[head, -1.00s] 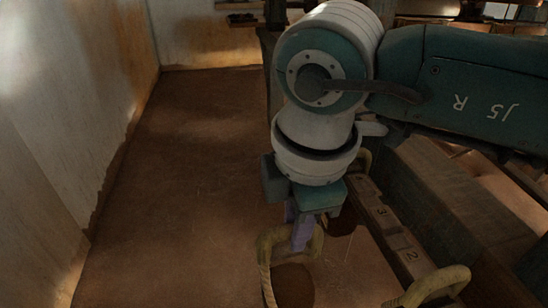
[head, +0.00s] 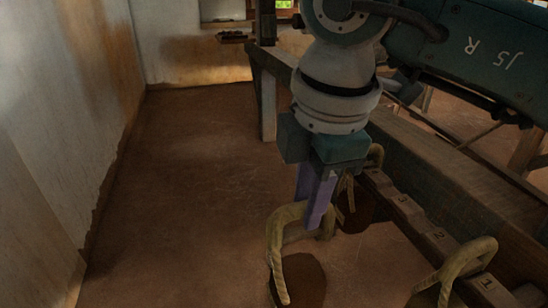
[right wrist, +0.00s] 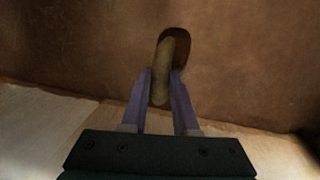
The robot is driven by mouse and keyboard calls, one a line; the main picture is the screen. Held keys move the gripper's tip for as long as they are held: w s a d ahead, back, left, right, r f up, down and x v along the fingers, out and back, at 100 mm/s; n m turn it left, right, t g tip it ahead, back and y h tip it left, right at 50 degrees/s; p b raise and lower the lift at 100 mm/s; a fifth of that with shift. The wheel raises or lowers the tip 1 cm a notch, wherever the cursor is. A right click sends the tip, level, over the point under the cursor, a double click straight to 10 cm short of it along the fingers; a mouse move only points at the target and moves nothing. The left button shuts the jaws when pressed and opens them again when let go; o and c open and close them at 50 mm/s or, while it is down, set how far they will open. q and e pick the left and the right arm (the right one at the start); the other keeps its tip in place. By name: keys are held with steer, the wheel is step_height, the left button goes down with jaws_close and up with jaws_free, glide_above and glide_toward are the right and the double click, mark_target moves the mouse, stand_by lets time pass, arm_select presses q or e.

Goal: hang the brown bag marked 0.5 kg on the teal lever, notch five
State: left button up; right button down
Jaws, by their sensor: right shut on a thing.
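My right gripper (head: 316,212) is shut on the thick tan loop (head: 284,218) of a brown bag. The bag's dark brown body (head: 301,281) hangs below the loop, clear of the numbered wooden rail. In the right wrist view the loop (right wrist: 161,84) sits between the two purple fingers, with a dark brown patch behind it. No weight mark is readable on the bag. The teal lever cannot be made out in these frames. My left gripper is not in view.
A wooden rail (head: 425,232) with notches numbered 1, 2 and 3 runs along the right. Another tan loop (head: 466,262) is at its near end, and a further dark bag (head: 353,207) hangs behind my gripper. A pale wall (head: 60,150) stands left. Brown floor (head: 185,190) between is clear.

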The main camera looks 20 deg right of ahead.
steer(key=a+r, duration=0.1)
steer(key=a, duration=0.9)
steer(key=shift+s+a+b, duration=0.15)
steer(key=shift+a+b, duration=0.15)
steer(key=shift+r, duration=0.1)
steer(key=shift+r, duration=0.1)
